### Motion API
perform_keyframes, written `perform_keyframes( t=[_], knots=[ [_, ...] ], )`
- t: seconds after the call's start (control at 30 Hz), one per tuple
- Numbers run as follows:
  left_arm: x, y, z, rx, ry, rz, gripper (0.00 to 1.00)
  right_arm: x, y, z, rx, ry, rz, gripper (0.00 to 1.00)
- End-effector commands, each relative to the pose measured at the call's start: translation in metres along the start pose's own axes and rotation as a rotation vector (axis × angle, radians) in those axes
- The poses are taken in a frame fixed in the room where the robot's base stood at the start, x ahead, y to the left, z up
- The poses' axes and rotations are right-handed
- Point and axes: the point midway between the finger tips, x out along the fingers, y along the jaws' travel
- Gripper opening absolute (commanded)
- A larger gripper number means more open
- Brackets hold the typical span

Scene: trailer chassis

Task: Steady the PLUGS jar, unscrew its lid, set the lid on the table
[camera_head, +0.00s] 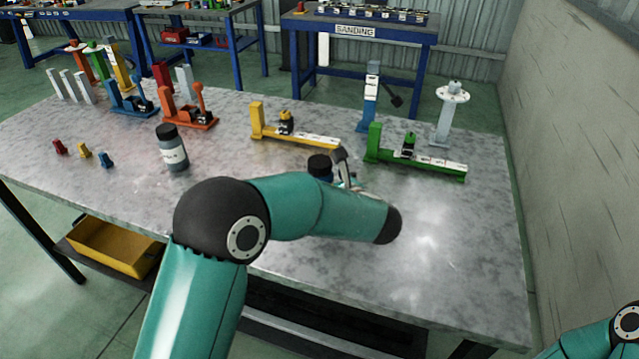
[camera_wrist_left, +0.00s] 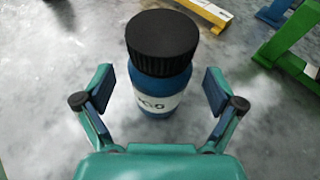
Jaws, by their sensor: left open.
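A blue jar with a ribbed black lid (camera_head: 320,166) stands upright on the grey table, partly hidden behind my left arm. In the left wrist view the blue jar (camera_wrist_left: 160,92) stands between the fingers of my left gripper (camera_wrist_left: 158,98), with its lid on. The gripper is open, with a gap on each side of the jar. Its white label shows only a few letters, not clear enough to read fully. A grey jar with a black lid (camera_head: 172,148) stands upright further left; its label is too small to read. My right gripper is out of view.
Yellow (camera_head: 290,133) and green (camera_head: 415,160) fixtures stand behind and right of the blue jar. Orange (camera_head: 188,112) and blue fixtures stand at the back left. Several small coloured pieces (camera_head: 82,153) lie at left. The table's right front is clear.

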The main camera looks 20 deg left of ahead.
Motion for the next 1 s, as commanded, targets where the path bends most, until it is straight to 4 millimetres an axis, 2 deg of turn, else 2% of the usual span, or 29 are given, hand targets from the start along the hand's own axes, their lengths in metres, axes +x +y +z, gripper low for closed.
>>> perform_keyframes(
  t=[0.13, 0.4, 0.47, 0.83, 1.0],
  knots=[
    [0.017, 0.0, 0.001, -0.001, 0.0, 0.001, 0.94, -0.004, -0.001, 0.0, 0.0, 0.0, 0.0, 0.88],
    [0.021, 0.0, 0.0, 0.0, 0.001, 0.0, 0.94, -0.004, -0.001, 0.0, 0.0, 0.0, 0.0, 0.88],
    [0.021, 0.0, 0.0, 0.0, 0.001, 0.0, 0.85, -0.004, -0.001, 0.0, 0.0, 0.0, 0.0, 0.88],
    [0.02, 0.0, 0.0, 0.0, 0.0, 0.0, 0.23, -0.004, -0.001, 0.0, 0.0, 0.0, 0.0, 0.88],
    [0.02, 0.0, 0.001, -0.001, -0.001, -0.001, 0.22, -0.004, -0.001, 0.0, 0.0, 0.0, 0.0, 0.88]
  ],
)
